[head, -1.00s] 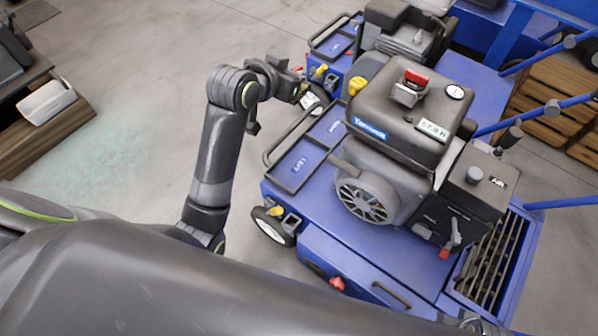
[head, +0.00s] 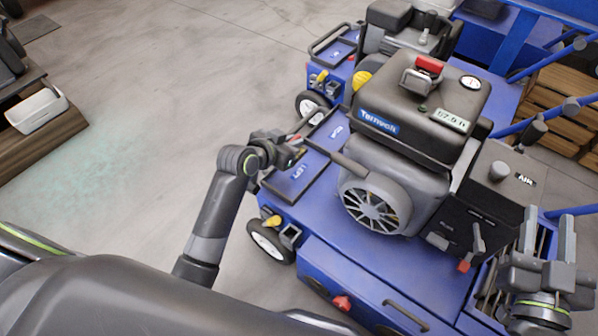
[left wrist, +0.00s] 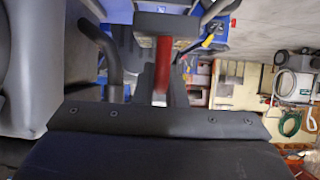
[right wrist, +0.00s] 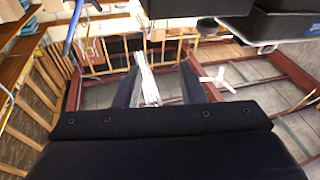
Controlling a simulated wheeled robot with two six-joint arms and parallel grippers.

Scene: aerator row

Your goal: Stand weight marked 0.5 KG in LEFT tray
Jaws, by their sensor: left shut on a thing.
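My left gripper (head: 298,150) is over the blue tray deck of the near machine, close to the tray marked LEFT (head: 278,190). It is shut on a red thing (left wrist: 162,68), which shows between the fingers in the left wrist view. No 0.5 KG mark is readable on it, so I cannot tell if it is the named weight. I cannot tell whether it touches the tray. A second tray (head: 338,130) lies behind, its label too small to read. My right gripper (head: 548,240) is open and empty at the right, near the machine's slatted end.
A dark engine (head: 400,130) with a Ternvek label stands right of the trays. A grey pipe (head: 350,165) sticks out towards them. A similar blue machine (head: 335,50) stands behind. Open floor (head: 150,120) lies to the left.

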